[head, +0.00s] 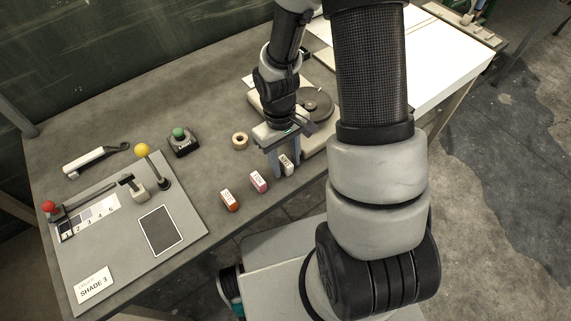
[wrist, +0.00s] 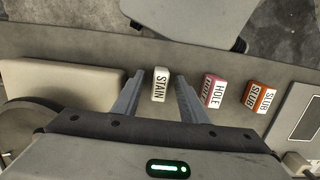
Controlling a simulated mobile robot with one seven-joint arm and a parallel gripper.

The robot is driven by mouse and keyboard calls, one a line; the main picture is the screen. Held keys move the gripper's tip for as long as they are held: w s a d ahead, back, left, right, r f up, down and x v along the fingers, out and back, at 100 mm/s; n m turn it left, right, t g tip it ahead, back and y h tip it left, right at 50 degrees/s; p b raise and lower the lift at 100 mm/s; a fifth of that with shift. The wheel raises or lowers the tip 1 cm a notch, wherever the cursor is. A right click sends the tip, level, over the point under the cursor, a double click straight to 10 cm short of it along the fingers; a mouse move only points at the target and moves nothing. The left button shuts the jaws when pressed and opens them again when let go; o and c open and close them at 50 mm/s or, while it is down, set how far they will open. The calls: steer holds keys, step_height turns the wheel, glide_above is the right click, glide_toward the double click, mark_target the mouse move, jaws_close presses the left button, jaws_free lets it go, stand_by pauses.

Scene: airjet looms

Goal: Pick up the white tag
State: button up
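The white tag (wrist: 160,84), marked STAIN, stands on the grey table near its front edge. In the head view the white tag (head: 287,163) is partly hidden by a finger. My gripper (head: 280,172) is over it, pointing down. In the wrist view my gripper (wrist: 157,82) is open, with one finger on each side of the tag and a visible gap on both sides. I cannot tell how far the fingertips are above the table.
A pink HOLE tag (head: 259,182) and an orange SLUB tag (head: 230,200) stand to the left in the head view. A turntable device (head: 318,104) is behind my gripper.

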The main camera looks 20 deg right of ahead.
jaws_close()
